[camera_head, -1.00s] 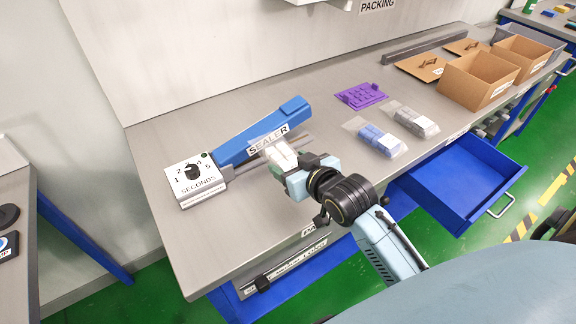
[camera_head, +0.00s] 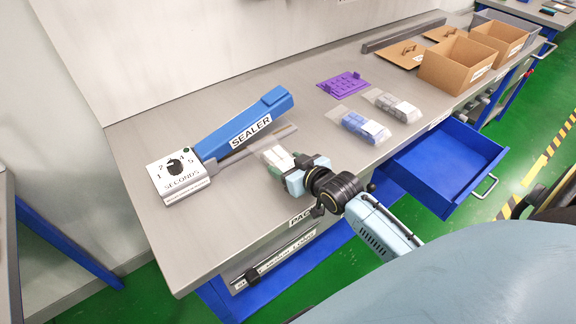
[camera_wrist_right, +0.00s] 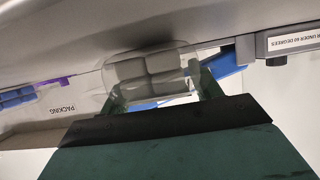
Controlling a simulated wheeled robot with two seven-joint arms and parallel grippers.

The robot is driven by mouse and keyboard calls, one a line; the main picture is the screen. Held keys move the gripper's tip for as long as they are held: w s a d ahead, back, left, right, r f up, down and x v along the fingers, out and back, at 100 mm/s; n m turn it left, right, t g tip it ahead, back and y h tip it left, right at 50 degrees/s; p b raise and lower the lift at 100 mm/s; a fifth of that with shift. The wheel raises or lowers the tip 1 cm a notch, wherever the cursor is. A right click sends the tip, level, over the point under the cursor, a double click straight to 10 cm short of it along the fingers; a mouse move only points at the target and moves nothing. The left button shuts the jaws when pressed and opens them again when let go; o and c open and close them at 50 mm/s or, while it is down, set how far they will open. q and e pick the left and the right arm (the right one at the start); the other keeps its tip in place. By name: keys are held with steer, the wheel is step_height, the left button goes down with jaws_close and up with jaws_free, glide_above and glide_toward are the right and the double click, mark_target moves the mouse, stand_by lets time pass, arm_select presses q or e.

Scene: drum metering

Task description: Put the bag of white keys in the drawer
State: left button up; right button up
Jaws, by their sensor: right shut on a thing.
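My right gripper (camera_head: 284,170) is shut on a clear bag of white keys (camera_head: 273,155), beside the sealer at the bench's front part. In the right wrist view the bag (camera_wrist_right: 150,72) with its pale blocks lies between the fingers (camera_wrist_right: 155,98). The fingers partly hide the bag in the head view. The blue drawer (camera_head: 440,168) is pulled open under the bench, right of my right gripper, and its visible floor is empty. My left gripper is out of view.
The blue sealer (camera_head: 230,122) with its seconds dial box (camera_head: 178,176) stands left of the bag. Bags of blue keys (camera_head: 357,125) and grey keys (camera_head: 392,105) and a purple tray (camera_head: 342,85) lie to the right. Cardboard boxes (camera_head: 452,67) stand farther right.

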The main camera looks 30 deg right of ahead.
steer(key=shift+f, duration=0.15)
steer(key=o, duration=1.1)
